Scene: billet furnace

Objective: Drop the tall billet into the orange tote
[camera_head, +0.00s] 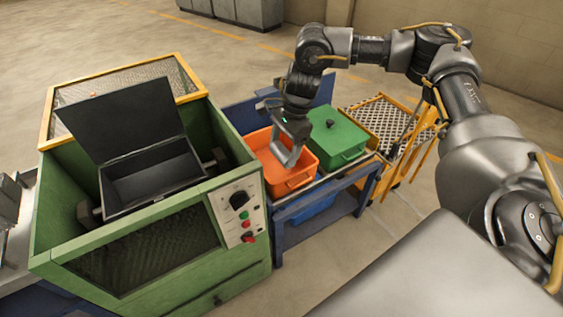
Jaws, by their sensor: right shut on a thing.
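The orange tote (288,182) sits on the blue stand, right of the green furnace. My right gripper (290,153) points down over the tote's opening, its lower end at or just inside the rim. It is shut on the tall billet, which I cannot clearly tell apart from the grey fingers at this size. The gripper hides part of the tote's far side and inside. My left gripper is out of view.
A green lidded tote (337,140) stands right beside the orange one on the blue stand (318,209). The green furnace (240,272) holds a black box with its lid up (124,122). A yellow cart (384,122) stands further right.

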